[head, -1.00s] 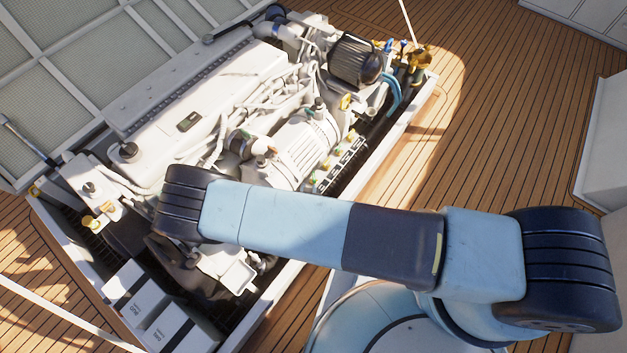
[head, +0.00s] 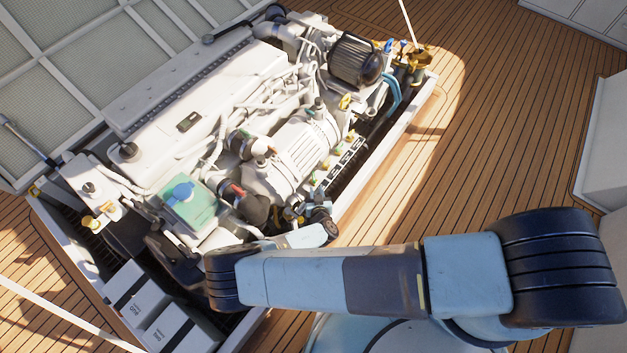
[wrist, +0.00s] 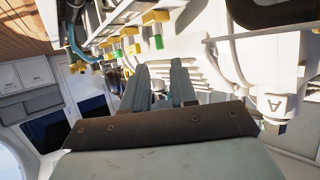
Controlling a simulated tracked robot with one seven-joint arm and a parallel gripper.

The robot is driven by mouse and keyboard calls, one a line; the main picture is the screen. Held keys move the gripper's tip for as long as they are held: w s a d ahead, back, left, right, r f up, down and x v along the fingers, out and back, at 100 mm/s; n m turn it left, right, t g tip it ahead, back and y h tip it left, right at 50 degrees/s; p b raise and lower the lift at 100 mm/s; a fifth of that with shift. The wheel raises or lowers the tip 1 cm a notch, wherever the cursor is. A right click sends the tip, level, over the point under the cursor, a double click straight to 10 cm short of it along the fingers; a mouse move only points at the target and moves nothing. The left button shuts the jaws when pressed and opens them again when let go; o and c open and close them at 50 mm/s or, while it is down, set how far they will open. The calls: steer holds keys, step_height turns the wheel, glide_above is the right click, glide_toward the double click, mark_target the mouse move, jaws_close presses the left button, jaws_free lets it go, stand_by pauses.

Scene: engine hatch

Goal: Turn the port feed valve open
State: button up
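Several small valves with yellow handles and green parts sit in a row along the engine's near side in the head view (head: 337,150). In the wrist view, yellow-handled fittings (wrist: 155,17) run along the upper left, beyond the fingers. I cannot tell which valve is the port feed valve, or whether it is open. My gripper (wrist: 161,85) has two grey fingers apart with a gap between them, and nothing is clearly held. In the head view my wrist is low beside the engine's near side, and the fingertips are not clear.
The white engine (head: 215,90) fills the hatch, with a black filter (head: 355,60) at its far end. A green tank with a blue cap (head: 190,203) and white battery boxes (head: 150,305) are at the near left. The hatch rim (head: 385,130) borders clear deck (head: 490,120).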

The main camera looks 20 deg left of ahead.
mark_target(313, 179)
steer(key=x, duration=0.7)
steer(key=shift+w+a+f, duration=0.15)
steer(key=shift+w+f, duration=0.05)
steer(key=shift+w, duration=0.05)
jaws_close()
steer(key=shift+a, duration=0.2)
steer(key=shift+d, duration=0.25)
